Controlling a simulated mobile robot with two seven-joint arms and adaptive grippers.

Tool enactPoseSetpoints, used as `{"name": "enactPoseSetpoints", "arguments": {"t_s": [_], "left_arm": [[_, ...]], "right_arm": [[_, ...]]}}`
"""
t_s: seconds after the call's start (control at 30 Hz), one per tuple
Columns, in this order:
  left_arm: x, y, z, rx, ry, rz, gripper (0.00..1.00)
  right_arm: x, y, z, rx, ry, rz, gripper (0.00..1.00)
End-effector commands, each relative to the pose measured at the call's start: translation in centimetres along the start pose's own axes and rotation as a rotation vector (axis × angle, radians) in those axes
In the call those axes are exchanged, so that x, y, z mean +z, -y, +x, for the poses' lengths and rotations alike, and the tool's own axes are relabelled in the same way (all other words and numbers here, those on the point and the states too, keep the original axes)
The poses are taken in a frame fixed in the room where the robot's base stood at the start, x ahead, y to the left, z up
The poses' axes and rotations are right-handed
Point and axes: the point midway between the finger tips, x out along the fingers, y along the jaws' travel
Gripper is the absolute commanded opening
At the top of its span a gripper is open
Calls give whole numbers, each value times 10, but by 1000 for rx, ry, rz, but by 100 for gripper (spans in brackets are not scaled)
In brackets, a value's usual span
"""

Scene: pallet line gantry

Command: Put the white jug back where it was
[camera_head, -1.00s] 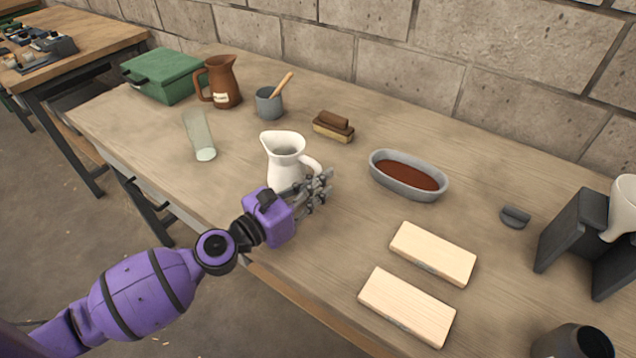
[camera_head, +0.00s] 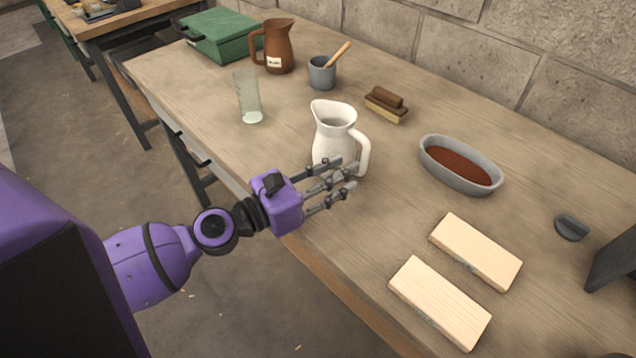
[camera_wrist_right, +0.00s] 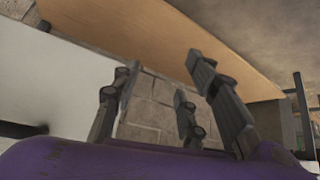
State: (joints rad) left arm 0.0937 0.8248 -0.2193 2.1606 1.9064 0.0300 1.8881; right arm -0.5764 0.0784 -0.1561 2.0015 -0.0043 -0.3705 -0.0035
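The white jug (camera_head: 333,135) stands upright on the workbench in the head view, its spout to the left and its handle to the right. My left gripper (camera_head: 345,182) is at its near side, with the fingers stretched out in front of the jug's lower body and handle. The fingers are spread and nothing shows between them; whether one touches the jug I cannot tell. They hide part of the jug's base. In the right wrist view my right gripper (camera_wrist_right: 165,95) has its fingers apart and empty. No jug shows there.
On the workbench (camera_head: 225,165) stand a glass (camera_head: 249,98), a brown jug (camera_head: 279,48), a grey cup (camera_head: 321,74), a brush (camera_head: 386,105) and a grey oval dish (camera_head: 432,166). Two pale wooden blocks (camera_head: 476,251) (camera_head: 440,302) lie at the near right. A green box (camera_head: 222,35) is far left.

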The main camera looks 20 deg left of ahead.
Motion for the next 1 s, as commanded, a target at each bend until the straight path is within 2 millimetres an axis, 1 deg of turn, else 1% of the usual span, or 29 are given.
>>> {"name": "enactPoseSetpoints", "arguments": {"t_s": [0.03, 0.1, 0.2, 0.33, 0.47, 0.6, 1.0], "left_arm": [[-8, 0, -12, 3, -7, -8, 30], [-8, 0, -25, 2, -6, -7, 30], [-6, 0, -39, 3, -3, -8, 30], [-3, 0, -51, 2, -1, -4, 30], [-1, 0, -56, 0, 1, -1, 30], [1, 0, -56, 0, 2, 1, 30], [0, 0, -56, 0, 1, 0, 30]], "right_arm": [[11, 0, 4, -1, 13, -2, 40], [16, 1, 8, -1, 20, -5, 40], [18, 1, 15, -3, 21, -9, 40], [12, 3, 21, -5, 8, -11, 40], [7, 3, 22, -5, -2, -10, 40], [6, 3, 21, -5, -3, -9, 40], [16, 2, 20, -2, 12, -8, 40]]}}
